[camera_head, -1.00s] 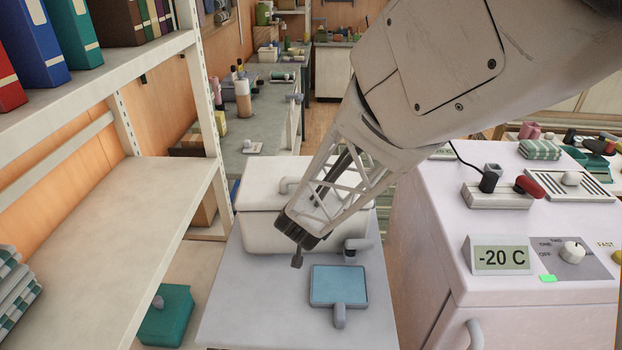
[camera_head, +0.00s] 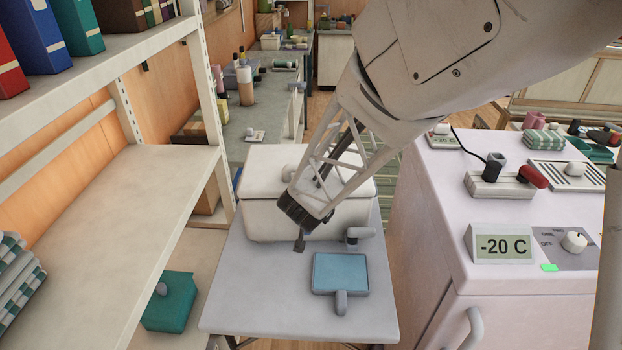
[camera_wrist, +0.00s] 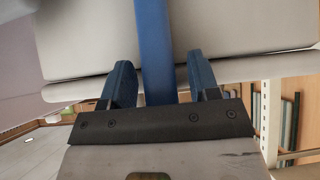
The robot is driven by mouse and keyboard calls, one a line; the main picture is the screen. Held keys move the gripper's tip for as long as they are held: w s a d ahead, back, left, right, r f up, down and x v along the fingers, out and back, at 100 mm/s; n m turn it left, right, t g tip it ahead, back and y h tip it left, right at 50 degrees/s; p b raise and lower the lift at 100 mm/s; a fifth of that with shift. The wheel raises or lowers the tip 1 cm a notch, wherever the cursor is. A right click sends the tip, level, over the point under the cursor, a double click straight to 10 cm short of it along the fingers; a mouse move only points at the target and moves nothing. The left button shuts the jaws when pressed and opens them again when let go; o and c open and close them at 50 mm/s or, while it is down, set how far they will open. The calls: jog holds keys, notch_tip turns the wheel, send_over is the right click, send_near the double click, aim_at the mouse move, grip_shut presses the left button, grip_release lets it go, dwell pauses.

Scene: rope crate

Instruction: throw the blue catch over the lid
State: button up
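The white crate (camera_head: 265,220) stands on a grey table, its pale lid (camera_head: 262,165) on top with a rounded knob. My gripper (camera_head: 300,243) is low at the crate's front side in the head view, pointing down. In the wrist view, the blue catch (camera_wrist: 152,35) shows as a long blue bar running between the two dark blue fingers of my gripper (camera_wrist: 159,65). The fingers stand apart, with a gap visible on the catch's right side. The catch's far end is out of the wrist view.
A blue-topped panel with a grey handle (camera_head: 341,272) lies on the table in front of the crate. A grey fitting (camera_head: 358,236) is near the crate's front right. A white cabinet (camera_head: 430,235) stands close on the right, shelving (camera_head: 120,190) on the left.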

jog(key=shift+s+r, duration=0.1)
jog(key=v, duration=0.7)
jog(key=shift+s+r, duration=0.2)
dwell(0.3)
jog(key=shift+c, duration=0.4)
jog(key=shift+d+f, duration=0.1)
jog(key=shift+f, duration=0.05)
jog(key=c, duration=0.5)
jog(key=shift+s+d+f+n, duration=0.1)
jog(key=shift+s+f+n, duration=0.1)
jog(key=shift+f+n, duration=0.1)
jog(key=shift+c, duration=1.2)
jog(key=s+f+n+t+h, duration=0.1)
jog(key=n, duration=0.1)
jog(key=s+d+f+n+t, duration=0.1)
jog(key=s+n+t, duration=0.1)
jog(key=n, duration=0.1)
jog(key=s+d+f+n+t+h, duration=0.1)
jog(key=f+n, duration=0.1)
jog(key=shift+s+n+h, duration=0.25)
jog(key=shift+n+h, duration=0.05)
jog(key=shift+n, duration=0.1)
grip_shut()
jog(key=s+a+f+n+t+y, duration=0.1)
jog(key=s+f+n+t+y, duration=0.1)
jog(key=s+n+t, duration=0.4)
jog(key=s+n+y, duration=0.1)
jog(key=n, duration=0.2)
jog(key=shift+s+a+n, duration=0.25)
jog(key=shift+a+n, duration=0.05)
